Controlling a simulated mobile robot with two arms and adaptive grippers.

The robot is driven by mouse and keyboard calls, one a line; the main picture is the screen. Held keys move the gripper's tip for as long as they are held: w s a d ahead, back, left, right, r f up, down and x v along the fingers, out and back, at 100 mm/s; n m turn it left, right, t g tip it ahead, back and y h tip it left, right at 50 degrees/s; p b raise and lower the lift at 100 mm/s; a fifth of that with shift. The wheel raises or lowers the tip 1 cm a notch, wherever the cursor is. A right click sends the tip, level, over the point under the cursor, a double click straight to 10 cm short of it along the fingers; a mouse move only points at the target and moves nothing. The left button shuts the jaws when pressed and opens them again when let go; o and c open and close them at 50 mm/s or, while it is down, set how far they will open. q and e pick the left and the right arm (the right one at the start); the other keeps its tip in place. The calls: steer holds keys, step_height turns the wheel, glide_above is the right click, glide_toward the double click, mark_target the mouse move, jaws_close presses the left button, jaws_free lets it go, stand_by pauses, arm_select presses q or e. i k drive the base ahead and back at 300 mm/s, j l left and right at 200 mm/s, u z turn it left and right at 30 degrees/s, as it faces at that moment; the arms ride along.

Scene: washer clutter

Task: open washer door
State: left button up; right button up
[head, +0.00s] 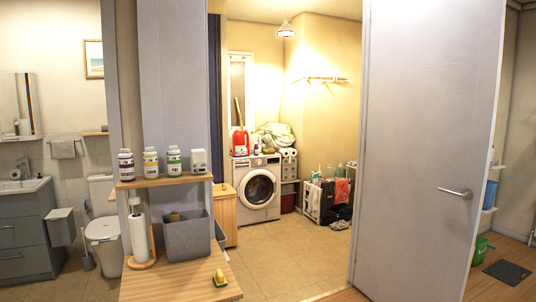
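The washer (247,204) is a white front-loader standing against the far wall of the lit room, beyond a doorway. Its round door (258,190) has a dark window in a pale ring and looks shut. The washer is small and far off in the head view. Neither of my grippers is in view.
A grey door with a handle (455,192) stands at the right of the doorway. A wooden table (180,278) with a grey bin (187,240) stands at the front left. A laundry rack (318,200) and dark clothes lie right of the washer. The tiled floor (285,258) between is clear.

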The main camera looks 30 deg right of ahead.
mark_target(241, 190)
steer(key=i+l+z, duration=1.15)
steer(key=z, duration=0.15)
steer(key=i+l+z, duration=0.15)
steer(key=i, duration=0.45)
steer(key=i+z, duration=0.15)
steer(key=i, duration=0.5)
steer(key=i+j+u, duration=0.1)
steer(key=i+u, duration=0.25)
steer(key=i, duration=0.2)
steer(key=i+u, duration=0.35)
steer(key=i, duration=0.15)
steer(key=i+l+u, duration=0.35)
steer(key=i, duration=0.2)
steer(key=i+j, duration=0.1)
steer(key=i, duration=0.55)
steer(key=i+j, duration=0.1)
steer(key=i, duration=0.6)
steer(key=i+j, duration=0.15)
steer(key=i, duration=0.5)
steer(key=i+l, duration=0.15)
steer(key=i, duration=0.25)
steer(key=i+l+u, duration=0.15)
steer(key=i, duration=0.25)
steer(key=i+l, duration=0.25)
steer(key=i+u, duration=0.05)
steer(key=i, duration=0.05)
